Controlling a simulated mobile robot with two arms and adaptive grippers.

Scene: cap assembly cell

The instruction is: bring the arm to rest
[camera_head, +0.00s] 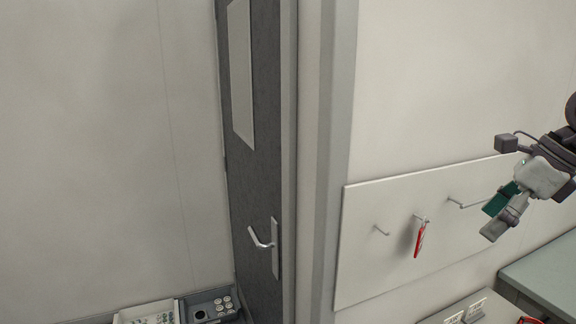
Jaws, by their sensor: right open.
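My right gripper (493,222) is at the right of the head view, in front of the white hook board on the wall. Its arm comes in from the right edge. It is open, and its fingers point down and to the left. One finger side looks green and the other grey. I see nothing held between them. My left gripper is not in view.
The hook board (375,270) has several metal hooks; a red item (420,238) hangs on one. A dark door (250,180) with a lever handle (262,240) stands left of it. A tray (150,313) and a grey bench (545,272) show low down.

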